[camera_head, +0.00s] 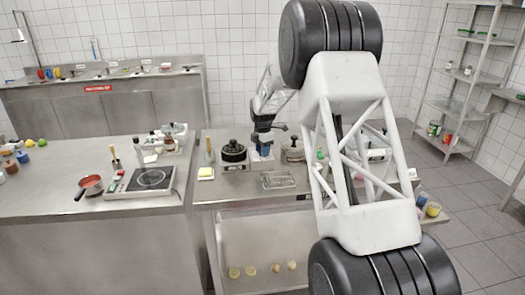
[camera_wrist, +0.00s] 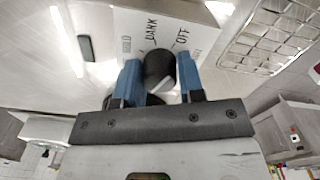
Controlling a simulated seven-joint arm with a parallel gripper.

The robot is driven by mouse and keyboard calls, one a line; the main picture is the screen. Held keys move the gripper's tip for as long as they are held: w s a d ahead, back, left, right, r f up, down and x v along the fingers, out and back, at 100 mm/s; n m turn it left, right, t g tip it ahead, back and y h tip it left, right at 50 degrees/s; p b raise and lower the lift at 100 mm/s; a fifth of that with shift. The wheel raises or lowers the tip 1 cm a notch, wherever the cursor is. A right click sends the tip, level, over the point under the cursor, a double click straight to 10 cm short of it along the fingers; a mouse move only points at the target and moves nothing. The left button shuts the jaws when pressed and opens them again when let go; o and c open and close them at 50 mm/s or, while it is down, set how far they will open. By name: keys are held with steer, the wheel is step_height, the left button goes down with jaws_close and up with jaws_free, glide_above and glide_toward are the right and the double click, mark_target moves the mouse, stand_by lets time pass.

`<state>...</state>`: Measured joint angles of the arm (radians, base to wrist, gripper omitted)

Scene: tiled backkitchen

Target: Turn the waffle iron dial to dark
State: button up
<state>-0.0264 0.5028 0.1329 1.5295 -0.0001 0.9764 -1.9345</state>
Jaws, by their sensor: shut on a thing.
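In the wrist view the black round dial (camera_wrist: 159,66) sits on a pale panel (camera_wrist: 186,22). Lettering around it reads "DARK" and "OFF", with fainter words at the sides. A white wedge shows on the dial's near side; I cannot tell for sure which setting it marks. My gripper (camera_wrist: 161,78) has its two blue fingers shut on the dial, one on each side. In the head view my gripper (camera_head: 263,141) is at the pale box on the middle steel table, right of a black round appliance (camera_head: 233,150), likely the waffle iron. The dial is hidden there.
A clear tray (camera_head: 278,180) lies in front of my gripper. A yellow block (camera_head: 206,173) is at the table's left, and a steel pot (camera_head: 295,152) stands to the right. The left counter holds a hotplate (camera_head: 150,180) and a red pan (camera_head: 91,183). The table's front left is bare.

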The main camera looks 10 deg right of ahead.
steer(key=shift+m, duration=0.5)
steer(key=m, duration=1.2)
steer(key=shift+m, duration=0.3)
steer(key=m, duration=1)
steer(key=shift+m, duration=1.6)
